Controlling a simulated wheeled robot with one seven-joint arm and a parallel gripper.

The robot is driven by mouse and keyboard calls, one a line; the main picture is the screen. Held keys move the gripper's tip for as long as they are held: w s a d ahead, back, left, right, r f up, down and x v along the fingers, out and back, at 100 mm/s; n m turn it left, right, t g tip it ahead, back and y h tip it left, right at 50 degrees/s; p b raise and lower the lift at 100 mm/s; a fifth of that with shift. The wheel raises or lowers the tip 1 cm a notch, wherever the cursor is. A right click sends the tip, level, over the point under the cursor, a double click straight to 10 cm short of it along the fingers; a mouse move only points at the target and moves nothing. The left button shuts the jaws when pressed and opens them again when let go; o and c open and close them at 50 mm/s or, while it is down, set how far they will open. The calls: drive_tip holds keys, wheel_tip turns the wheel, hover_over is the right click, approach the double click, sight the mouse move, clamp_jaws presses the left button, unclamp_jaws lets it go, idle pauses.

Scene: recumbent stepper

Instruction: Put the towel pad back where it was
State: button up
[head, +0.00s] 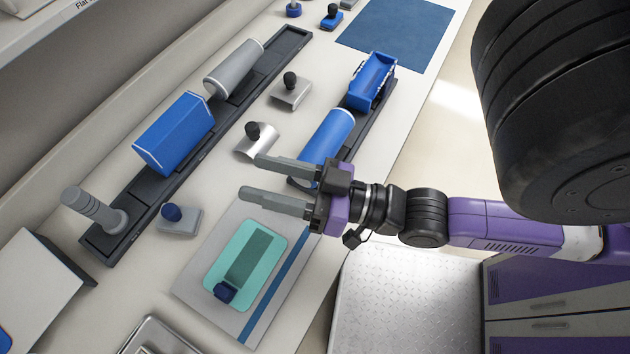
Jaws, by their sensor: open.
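A teal pad (216,273), which looks like the towel pad, lies on a grey mat (196,286) with a blue stripe in the head view. A darker green strip and a small dark blue knob (225,292) are on the pad. My gripper (249,177) is open and empty. Its fingers point left, above the table and beyond the pad's far end, apart from the pad. The front rail (379,101) is partly hidden behind my gripper.
A long dark rail (172,187) carries a grey post, a blue block and a grey roller. Knobbed pieces (290,91) stand between the rails, one near my fingertips (258,142). A blue mat (396,32) lies at the back. A metal tray (160,338) is at the bottom.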

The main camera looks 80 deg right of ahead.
drive_tip(key=s+a+f+n+g, duration=0.3)
drive_tip(key=s+f, duration=0.3)
drive_tip(key=s, duration=0.2)
drive_tip(key=shift+s+a+f+g, duration=0.2)
drive_tip(key=shift+a+f+g, duration=0.05)
drive_tip(key=shift+a+g, duration=0.55)
